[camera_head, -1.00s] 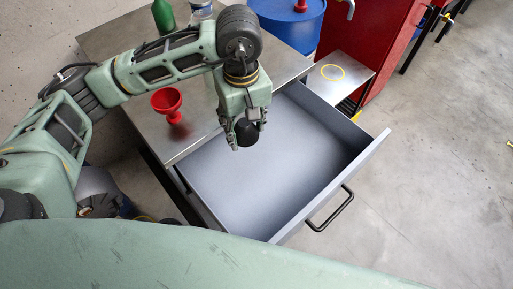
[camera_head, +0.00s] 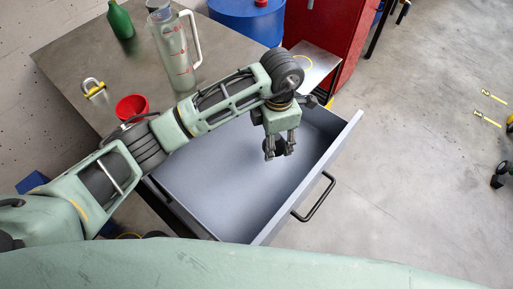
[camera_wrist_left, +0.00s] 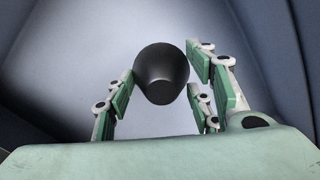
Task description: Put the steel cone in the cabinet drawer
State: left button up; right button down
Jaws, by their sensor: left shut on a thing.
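The steel cone (camera_head: 272,148) is a dark, rounded piece, mostly hidden by the fingers in the head view. In the left wrist view the cone (camera_wrist_left: 161,72) shows as a black body with a flat end, between the finger pads. My left gripper (camera_head: 280,153) is shut on it and points down over the open cabinet drawer (camera_head: 222,195). The grey drawer floor fills the left wrist view behind the cone. How high the cone hangs above the floor is hard to tell. My right gripper is not in view.
The steel worktop (camera_head: 70,62) holds a red funnel (camera_head: 131,107), a padlock-like item (camera_head: 93,88), a clear jug (camera_head: 172,45) and a green bottle (camera_head: 120,20). The drawer looks otherwise empty. Its front with a black handle (camera_head: 316,198) juts out over clear floor.

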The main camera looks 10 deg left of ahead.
pick_arm(q)
notch_tip(320, 180, down, 6)
jog(key=shift+f, duration=0.4)
jog(key=shift+f, duration=0.2)
jog(key=o, duration=1.4)
notch_tip(320, 180, up, 12)
jog(key=p, duration=0.8)
jog(key=shift+r, duration=0.25)
